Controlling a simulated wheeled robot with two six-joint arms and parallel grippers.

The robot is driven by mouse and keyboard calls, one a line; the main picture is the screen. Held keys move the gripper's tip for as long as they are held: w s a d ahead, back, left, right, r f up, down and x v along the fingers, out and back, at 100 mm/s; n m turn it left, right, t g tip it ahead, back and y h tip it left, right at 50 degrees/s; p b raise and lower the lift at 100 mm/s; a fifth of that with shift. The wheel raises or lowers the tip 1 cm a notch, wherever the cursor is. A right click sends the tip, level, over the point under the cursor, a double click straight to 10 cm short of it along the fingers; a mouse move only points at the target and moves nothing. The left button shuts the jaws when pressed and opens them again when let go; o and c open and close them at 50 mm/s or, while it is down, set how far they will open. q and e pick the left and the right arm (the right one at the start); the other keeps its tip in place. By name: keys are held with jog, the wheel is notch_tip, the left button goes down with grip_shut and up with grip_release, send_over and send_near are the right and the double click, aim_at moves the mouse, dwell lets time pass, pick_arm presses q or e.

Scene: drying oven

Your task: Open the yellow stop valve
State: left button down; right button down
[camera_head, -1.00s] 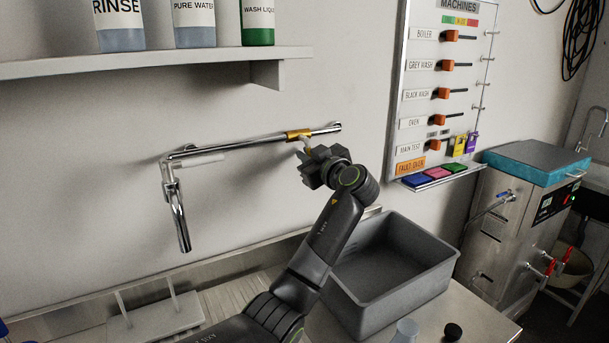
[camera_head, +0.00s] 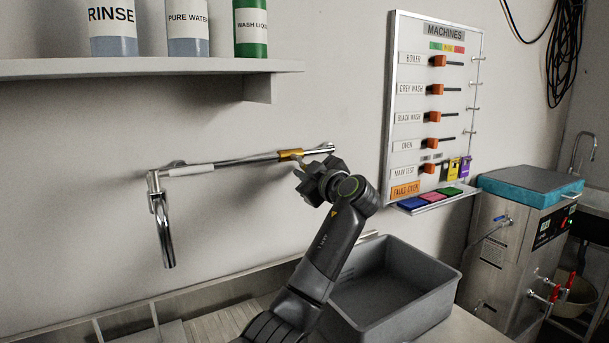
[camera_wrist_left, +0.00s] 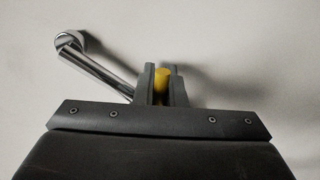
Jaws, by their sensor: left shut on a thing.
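The yellow stop valve (camera_head: 290,155) sits on the chrome wall pipe (camera_head: 240,161), near the pipe's right end. My left gripper (camera_head: 302,168) is just below and to the right of the valve, with its arm coming up from below. In the left wrist view, the left gripper's fingers (camera_wrist_left: 162,88) are shut on a yellow piece of the valve (camera_wrist_left: 162,78). The fingers hide much of that piece. The chrome pipe (camera_wrist_left: 95,68) runs to the upper left behind them. My right gripper is not in view.
A chrome spout (camera_head: 164,230) hangs at the pipe's left end. A grey basin (camera_head: 440,282) stands below and right of my arm. A shelf (camera_head: 120,68) with bottles is above. A machines board (camera_head: 400,130) is on the wall to the right.

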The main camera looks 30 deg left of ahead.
pick_arm(q)
jog(key=c, duration=1.5)
grip_release()
